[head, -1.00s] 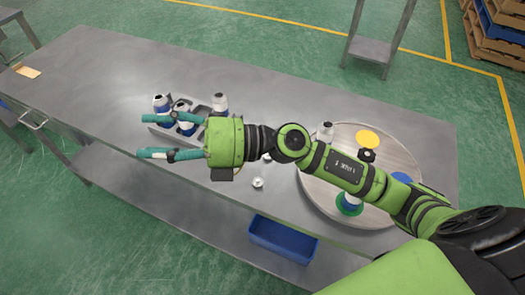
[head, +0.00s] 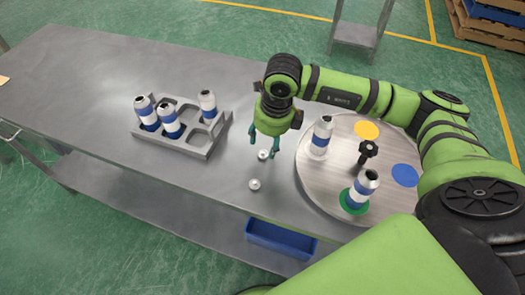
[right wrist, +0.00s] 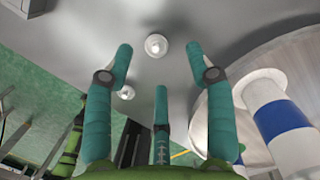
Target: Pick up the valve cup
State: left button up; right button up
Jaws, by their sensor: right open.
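Two small silvery valve cups lie on the grey table. The farther valve cup (head: 263,154) is close by the fingertips of my right gripper (head: 264,147), which points down with its teal fingers spread and empty. The nearer valve cup (head: 254,184) lies closer to the table's front edge. In the right wrist view, one valve cup (right wrist: 156,45) shows between the spread fingers of the right gripper (right wrist: 160,62), apart from them. The other valve cup (right wrist: 127,92) shows lower, beside the left finger. My left gripper is not in view.
A round turntable (head: 335,190) on the right bears a white-and-blue can (head: 321,137), another can (head: 360,190) on a green disc, and a black knob (head: 367,152). A grey tray (head: 205,145) holds several cans on the left. A blue bin (head: 280,240) sits below the table.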

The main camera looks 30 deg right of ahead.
aim_at(263, 152)
jog(key=f, duration=0.1)
jog(key=f+p, duration=0.1)
jog(key=f, duration=0.1)
jog(key=shift+w+a+f, duration=0.2)
jog(key=shift+a+f, duration=0.15)
jog(key=shift+f, duration=0.3)
jog(key=c, duration=0.8)
